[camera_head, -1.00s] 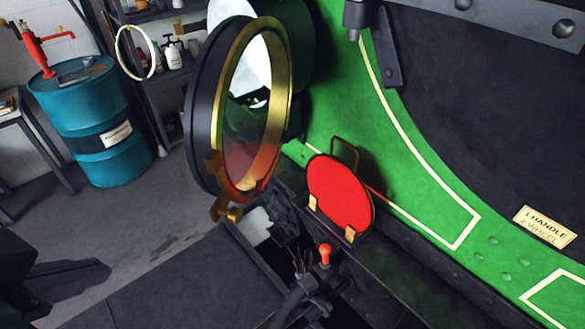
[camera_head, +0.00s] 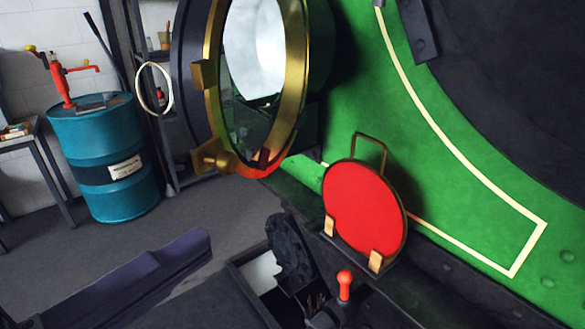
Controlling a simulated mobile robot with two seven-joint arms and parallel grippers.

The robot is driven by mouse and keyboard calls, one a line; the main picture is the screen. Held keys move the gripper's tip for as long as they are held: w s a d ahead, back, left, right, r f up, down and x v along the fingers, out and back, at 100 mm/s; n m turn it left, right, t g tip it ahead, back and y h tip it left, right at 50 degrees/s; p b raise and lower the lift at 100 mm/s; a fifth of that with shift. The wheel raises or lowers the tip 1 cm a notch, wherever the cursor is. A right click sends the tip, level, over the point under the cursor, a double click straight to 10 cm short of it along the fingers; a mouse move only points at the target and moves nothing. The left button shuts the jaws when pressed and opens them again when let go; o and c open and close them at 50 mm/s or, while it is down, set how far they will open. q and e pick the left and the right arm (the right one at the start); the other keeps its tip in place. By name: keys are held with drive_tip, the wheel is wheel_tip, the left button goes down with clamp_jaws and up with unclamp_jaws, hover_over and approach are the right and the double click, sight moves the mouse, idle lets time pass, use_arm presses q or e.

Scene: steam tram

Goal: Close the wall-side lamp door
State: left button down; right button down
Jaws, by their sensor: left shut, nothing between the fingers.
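The lamp shows at the top centre. Its brass-rimmed round glass door (camera_head: 296,100) has tabs on its left side. A dark ring (camera_head: 188,60) shows behind it on the left, and a dark green body (camera_head: 318,65) on the right. A pale surface shows through the glass. How far the door stands from the lamp body is hard to tell. My left gripper (camera_head: 200,245) is a dark purple-grey shape at the lower left, shut and empty, below and left of the door and apart from it. My right gripper is not in view.
A red disc (camera_head: 362,208) with a wire handle stands in brass clips below the lamp. A red-knobbed lever (camera_head: 345,284) is in front of it. The green tram wall (camera_head: 400,150) fills the right. A blue drum (camera_head: 105,165) and shelves stand at the left.

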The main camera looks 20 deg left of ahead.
use_arm(q)
drive_tip(key=w+p, duration=0.2)
drive_tip(key=w, duration=0.7)
drive_tip(key=shift+r, duration=0.15)
drive_tip(key=shift+a, duration=0.1)
